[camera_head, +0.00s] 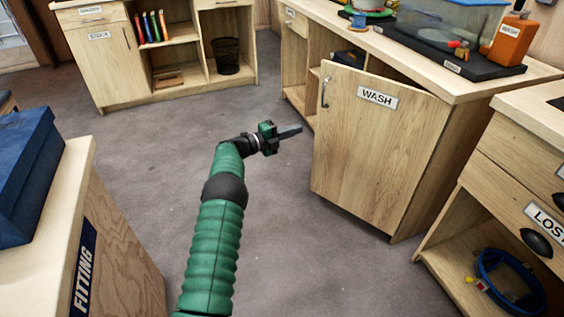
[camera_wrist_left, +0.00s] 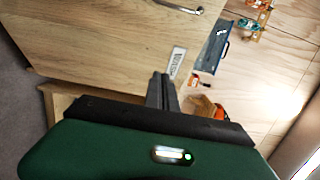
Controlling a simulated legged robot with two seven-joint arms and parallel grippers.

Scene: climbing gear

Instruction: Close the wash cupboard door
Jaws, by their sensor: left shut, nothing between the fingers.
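The wash cupboard door (camera_head: 368,165) is a light wood panel with a WASH label (camera_head: 377,97) and a metal handle (camera_head: 325,92) near its left edge. It stands open, swung out from the cupboard, with a dark gap behind its top edge. My left gripper (camera_head: 296,130) is shut and empty, left of the door's handle-side edge; the head view does not clearly show contact. In the left wrist view, the gripper (camera_wrist_left: 160,80) appears before a wood panel (camera_wrist_left: 90,40) with a handle (camera_wrist_left: 180,8) and a blurred label. My right gripper is out of view.
The wash counter (camera_head: 470,88) holds a dark tray, a clear tub and an orange bottle (camera_head: 510,40). A drawer unit (camera_head: 525,165) with a blue coil stands at right. The fitting bench (camera_head: 70,200) is at left. Grey floor (camera_head: 140,125) between is clear.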

